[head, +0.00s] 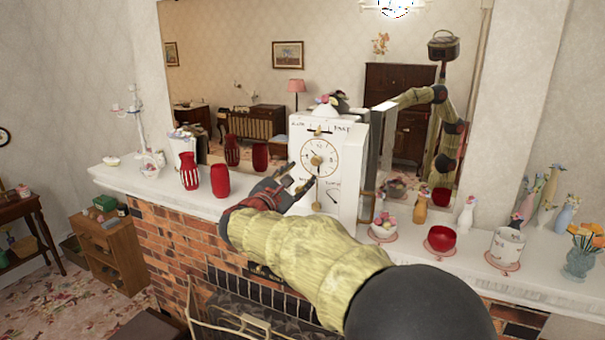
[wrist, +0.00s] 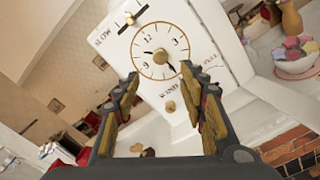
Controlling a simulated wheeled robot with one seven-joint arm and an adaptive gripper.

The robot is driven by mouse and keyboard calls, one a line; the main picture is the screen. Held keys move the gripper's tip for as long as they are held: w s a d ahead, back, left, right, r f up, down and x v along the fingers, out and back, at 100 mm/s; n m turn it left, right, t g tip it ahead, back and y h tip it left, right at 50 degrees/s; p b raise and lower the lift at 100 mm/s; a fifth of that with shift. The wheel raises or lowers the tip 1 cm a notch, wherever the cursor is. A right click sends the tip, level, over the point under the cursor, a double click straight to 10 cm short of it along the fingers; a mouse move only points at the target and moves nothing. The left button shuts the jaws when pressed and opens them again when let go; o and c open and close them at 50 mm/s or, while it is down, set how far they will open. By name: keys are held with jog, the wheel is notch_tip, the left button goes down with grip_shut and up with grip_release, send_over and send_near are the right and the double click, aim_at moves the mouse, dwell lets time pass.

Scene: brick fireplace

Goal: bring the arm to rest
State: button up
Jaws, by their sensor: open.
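My gripper (head: 296,187) is in front of a white clock (head: 335,160) on the mantel, at the left part of its face. In the wrist view my gripper (wrist: 165,95) is open, its two fingers apart with nothing between them. The clock's round dial (wrist: 160,50) shows just beyond the fingertips. I cannot tell whether the fingers touch the clock. My arm (head: 300,250) stretches from the lower right of the head view up to the mantel.
Red vases (head: 220,181) stand left of the clock on the mantel (head: 130,183). A bowl of eggs (head: 383,228), a red bowl (head: 440,238), a white pot (head: 507,246) and flower vases (head: 580,262) stand right. A mirror (head: 230,70) is behind. Brick (head: 180,250) lies below.

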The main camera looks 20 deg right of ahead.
dwell(0.8)
jog(key=s+d+f+m+g+y, duration=0.15)
jog(key=s+f+m+g, duration=0.3)
jog(key=f, duration=0.65)
jog(key=s+a+f+m+g+y, duration=0.1)
jog(key=s+f+m+g+y, duration=0.15)
jog(key=s+f, duration=0.35)
jog(key=s+f+m+g+y, duration=0.1)
jog(key=s+f+m, duration=0.2)
jog(key=s, duration=0.6)
jog(key=s+a+f+m+y+b, duration=0.1)
jog(key=s+a+m+y, duration=0.1)
jog(key=s, duration=0.6)
jog(key=s+a+f+m+y+b, duration=0.1)
jog(key=s+a+m+y+b, duration=0.1)
jog(key=s, duration=0.6)
jog(key=s+a+f+m+y+b, duration=0.2)
jog(key=s+a+m, duration=0.3)
jog(key=s, duration=0.3)
jog(key=shift+s+m+t+y, duration=0.2)
jog(key=shift+m+t+y, duration=0.15)
jog(key=shift+y, duration=0.55)
